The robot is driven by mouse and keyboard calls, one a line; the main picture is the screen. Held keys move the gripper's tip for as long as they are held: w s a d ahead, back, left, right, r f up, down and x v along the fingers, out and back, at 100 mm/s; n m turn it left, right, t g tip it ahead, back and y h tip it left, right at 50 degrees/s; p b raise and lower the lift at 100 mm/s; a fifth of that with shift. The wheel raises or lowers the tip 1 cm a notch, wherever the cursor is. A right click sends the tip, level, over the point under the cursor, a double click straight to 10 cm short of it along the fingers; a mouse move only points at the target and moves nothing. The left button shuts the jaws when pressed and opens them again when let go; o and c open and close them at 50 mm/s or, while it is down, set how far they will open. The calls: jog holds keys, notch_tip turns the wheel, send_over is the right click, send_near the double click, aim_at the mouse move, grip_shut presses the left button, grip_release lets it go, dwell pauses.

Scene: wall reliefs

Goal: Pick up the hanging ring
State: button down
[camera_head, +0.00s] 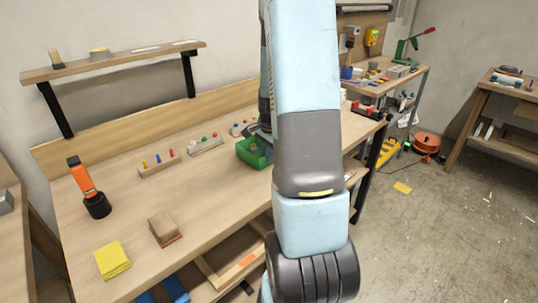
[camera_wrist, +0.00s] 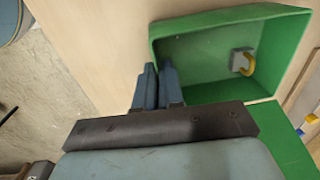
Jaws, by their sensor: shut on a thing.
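A green bin (camera_wrist: 205,20) stands on the wooden workbench; it also shows in the head view (camera_head: 248,152), partly hidden by my arm. Inside it is a small grey block (camera_wrist: 236,61) with a curved yellow piece (camera_wrist: 248,64). This piece looks like a hook or part of a ring; I cannot tell which. No hanging ring shows clearly elsewhere. My gripper (camera_wrist: 158,72) is at the bin's near left corner, its blue fingers close together on either side of the bin wall. It is shut on that wall, apart from the yellow piece. The gripped part is hidden between the fingers.
The workbench (camera_head: 130,215) holds an orange and black tool (camera_head: 90,190), a yellow pad (camera_head: 113,260), a brown block (camera_head: 164,230) and peg racks (camera_head: 160,165) left of the bin. A wall shelf (camera_head: 115,62) is above. The bench middle is clear.

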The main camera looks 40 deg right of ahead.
jog(key=shift+f, duration=0.1)
jog(key=c, duration=1.6)
grip_release()
jog(key=o, duration=0.3)
jog(key=shift+o, duration=0.2)
